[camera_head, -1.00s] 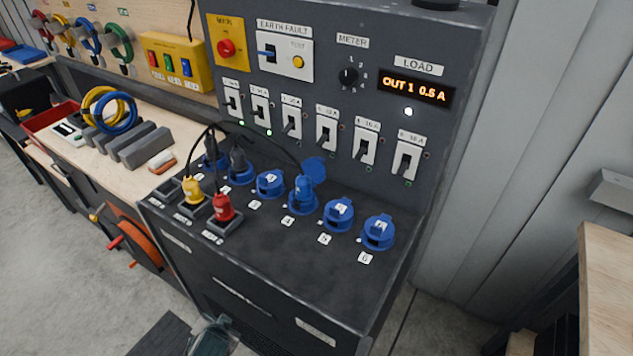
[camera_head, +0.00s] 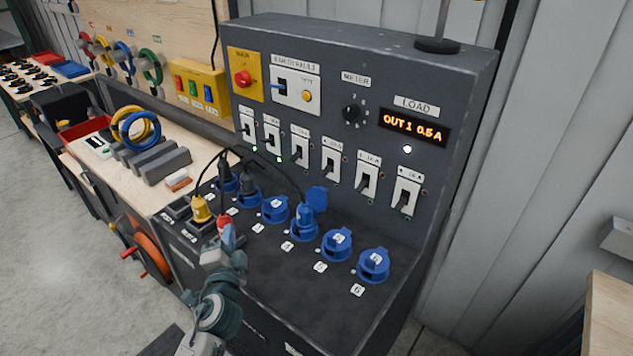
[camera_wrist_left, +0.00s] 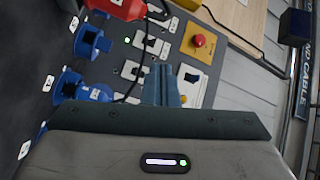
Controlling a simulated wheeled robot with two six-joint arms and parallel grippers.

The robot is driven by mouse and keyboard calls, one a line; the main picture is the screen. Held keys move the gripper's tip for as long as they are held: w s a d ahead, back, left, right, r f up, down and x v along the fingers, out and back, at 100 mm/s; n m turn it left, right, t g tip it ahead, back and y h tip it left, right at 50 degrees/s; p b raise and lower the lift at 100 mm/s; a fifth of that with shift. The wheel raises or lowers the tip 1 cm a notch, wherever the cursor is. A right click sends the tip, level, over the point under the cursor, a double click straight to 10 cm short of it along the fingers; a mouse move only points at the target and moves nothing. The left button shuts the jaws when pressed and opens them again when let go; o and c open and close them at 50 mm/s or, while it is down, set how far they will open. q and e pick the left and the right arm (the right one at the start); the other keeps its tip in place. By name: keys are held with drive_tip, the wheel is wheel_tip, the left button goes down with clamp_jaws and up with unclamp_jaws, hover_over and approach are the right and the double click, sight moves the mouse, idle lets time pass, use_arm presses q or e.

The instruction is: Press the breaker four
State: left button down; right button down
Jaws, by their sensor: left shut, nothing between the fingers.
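Breaker four (camera_head: 331,160) is a white-plated switch with a dark lever in the row on the dark upright panel, fourth from the left. I cannot tell its lever position for certain. My left gripper (camera_head: 228,238) is shut and empty. It is above the front left of the socket deck, close to the red plug, below and left of breaker four and well apart from it. In the left wrist view its blue-grey fingers (camera_wrist_left: 172,86) point towards the panel and hide part of it. My right gripper is not in view.
A blue plug (camera_head: 304,218) with a black cable stands in socket four, its lid raised. A yellow plug (camera_head: 201,210) and the red plug (camera_head: 224,222) stand at left. The load display (camera_head: 414,127) reads OUT 1 0.5 A. Other breakers flank breaker four.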

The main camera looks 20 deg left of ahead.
use_arm(q)
drive_tip(key=w+d+r+m+t+h, duration=0.4)
drive_tip(key=w+d+r+m+h, duration=0.6)
drive_tip(key=m, duration=0.8)
drive_tip(key=m+g+h, duration=0.2)
drive_tip(key=m+g, duration=0.6)
drive_tip(key=m, duration=0.5)
approach(317, 188)
wheel_tip(317, 188, up, 2)
drive_tip(key=shift+r, duration=0.1)
drive_tip(key=shift+p, duration=0.3)
drive_tip(key=p+x, duration=0.3)
drive_tip(key=x, duration=0.5)
drive_tip(key=shift+w+r, duration=0.15)
drive_tip(key=shift+x, duration=0.9)
